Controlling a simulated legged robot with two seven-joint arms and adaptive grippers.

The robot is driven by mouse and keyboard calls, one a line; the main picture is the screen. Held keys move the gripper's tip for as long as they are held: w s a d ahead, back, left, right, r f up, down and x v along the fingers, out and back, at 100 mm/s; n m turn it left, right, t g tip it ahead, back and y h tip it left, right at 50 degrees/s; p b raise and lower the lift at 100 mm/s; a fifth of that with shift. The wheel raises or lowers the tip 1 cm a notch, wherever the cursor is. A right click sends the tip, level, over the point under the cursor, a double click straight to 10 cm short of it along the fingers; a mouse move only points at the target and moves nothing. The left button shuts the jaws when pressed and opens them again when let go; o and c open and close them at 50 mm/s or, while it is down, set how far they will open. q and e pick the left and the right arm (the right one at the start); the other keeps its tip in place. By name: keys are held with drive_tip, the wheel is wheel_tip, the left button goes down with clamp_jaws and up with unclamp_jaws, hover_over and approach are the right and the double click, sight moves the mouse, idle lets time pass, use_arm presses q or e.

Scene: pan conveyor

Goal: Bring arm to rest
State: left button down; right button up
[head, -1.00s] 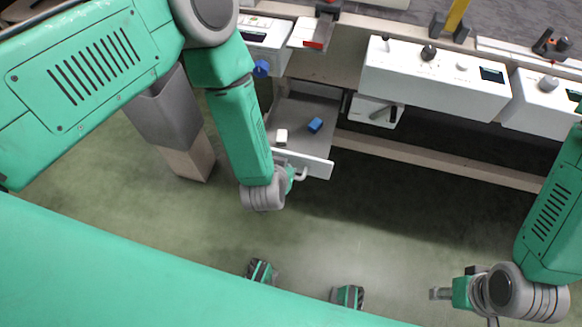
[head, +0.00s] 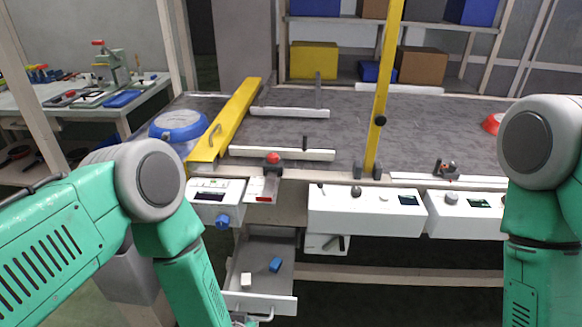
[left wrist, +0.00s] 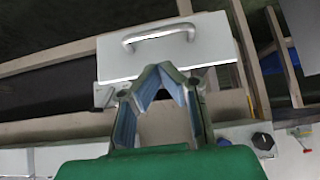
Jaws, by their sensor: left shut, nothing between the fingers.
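My left arm comes in from the left in the head view and reaches down beside the open drawer (head: 263,247). Its gripper is mostly cut off at the bottom edge there. In the left wrist view my left gripper (left wrist: 158,70) is shut and empty, its fingertips in front of the white drawer front (left wrist: 115,62) and apart from the silver handle (left wrist: 160,36). My right arm (head: 545,270) hangs down at the right edge; its gripper is out of frame.
The drawer holds a white block (head: 246,280) and a blue block (head: 275,265). Above it stand white control boxes (head: 345,215) along the grey conveyor table (head: 350,125). A yellow post (head: 384,80) rises from the table edge. A yellow bar (head: 228,120) lies at the left.

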use_arm(q)
drive_tip(key=s+a+r+g, duration=0.2)
drive_tip(key=s+a, duration=0.2)
drive_tip(key=s, duration=0.3)
drive_tip(key=s+a+r+g, duration=0.1)
drive_tip(key=s+a+g, duration=0.2)
drive_tip(key=s, duration=0.5)
drive_tip(key=s+a+r+g, duration=0.2)
drive_tip(key=s+a, duration=0.4)
drive_tip(key=s, duration=0.2)
drive_tip(key=shift+s+r+m+g, duration=0.25)
drive_tip(key=shift+r+m+g, duration=0.1)
drive_tip(key=shift+m+g, duration=0.05)
